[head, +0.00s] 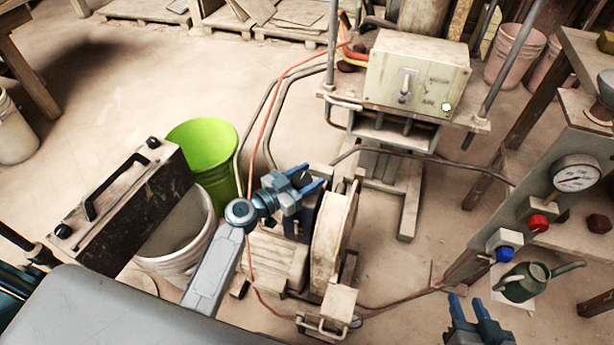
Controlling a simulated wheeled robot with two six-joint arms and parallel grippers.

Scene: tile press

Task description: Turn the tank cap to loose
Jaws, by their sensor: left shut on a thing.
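My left gripper (314,176) is over the pump unit in the middle of the head view. Its blue fingers are closed around a dark round cap (301,178), which looks like the tank cap. The cap sits on top of a dark blue tank (299,217), partly hidden by my wrist and fingers. I cannot tell from this view how far the cap is turned. My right gripper (466,300) is at the bottom right, empty, with its two fingers apart.
A pale wheel (335,228) stands close right of the tank. The press (417,72) is behind it. A green bucket (206,150) is at left. A gauge (577,173), red knob (538,223), blue knob (505,253) and watering can (524,284) are at right. Hoses cross the floor.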

